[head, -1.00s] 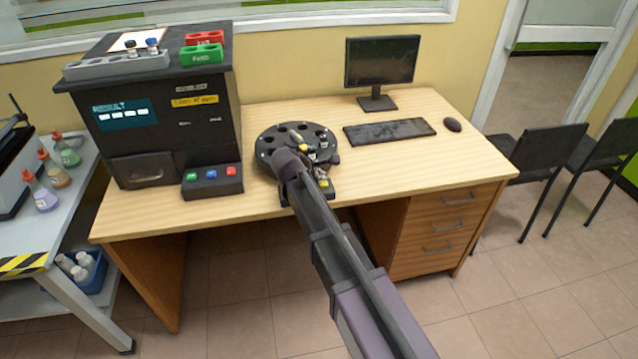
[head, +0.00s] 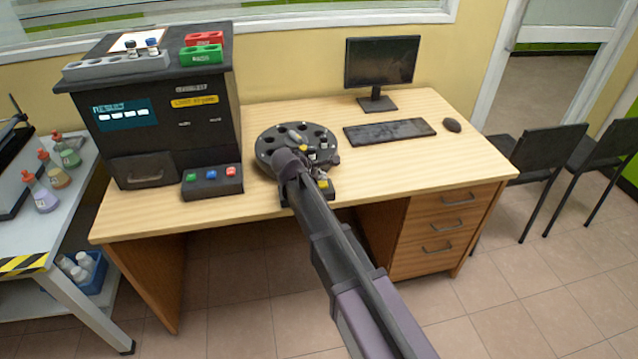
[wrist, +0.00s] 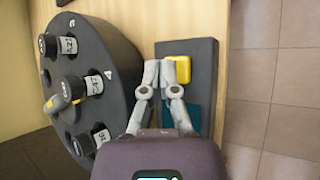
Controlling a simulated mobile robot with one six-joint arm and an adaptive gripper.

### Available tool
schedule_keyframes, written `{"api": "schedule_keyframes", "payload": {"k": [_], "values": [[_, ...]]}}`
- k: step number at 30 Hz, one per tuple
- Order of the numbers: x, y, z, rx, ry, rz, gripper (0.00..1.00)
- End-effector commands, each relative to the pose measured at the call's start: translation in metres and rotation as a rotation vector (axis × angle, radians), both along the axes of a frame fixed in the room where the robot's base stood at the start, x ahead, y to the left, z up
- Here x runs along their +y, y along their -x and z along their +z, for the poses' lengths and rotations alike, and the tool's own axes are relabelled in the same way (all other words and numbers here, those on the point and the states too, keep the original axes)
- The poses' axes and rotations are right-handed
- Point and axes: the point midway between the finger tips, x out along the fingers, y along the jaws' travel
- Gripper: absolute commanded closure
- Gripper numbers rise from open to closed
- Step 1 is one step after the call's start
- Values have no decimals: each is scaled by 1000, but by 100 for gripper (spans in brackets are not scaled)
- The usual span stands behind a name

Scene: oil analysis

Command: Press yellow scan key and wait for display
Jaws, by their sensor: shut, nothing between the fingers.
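The yellow scan key (wrist: 181,68) sits on a dark key panel (wrist: 203,60) beside the round carousel, in the wrist view. My gripper (wrist: 163,66) is shut and empty, with its fingertips at the left part of the yellow key. I cannot tell whether the fingers press it down or hover just above. A dark teal display (wrist: 194,117) on the same panel is partly hidden by my gripper and shows no readable text. In the head view the yellow key (head: 323,184) shows beside my arm; my fingers are small there. The carousel (wrist: 97,35) holds several labelled vials.
The black analyser (head: 170,85) stands left on the desk, with a lit result screen (head: 124,115) and coloured buttons. A monitor (head: 382,62), keyboard (head: 389,132) and mouse (head: 452,125) are at the right. The desk's front right (head: 420,165) is clear.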

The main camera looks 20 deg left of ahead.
Motion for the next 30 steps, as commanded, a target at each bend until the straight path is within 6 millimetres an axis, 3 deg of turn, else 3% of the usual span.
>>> {"api": "schedule_keyframes", "payload": {"k": [30], "values": [[1,-2,-10,0,1,1,100]]}}
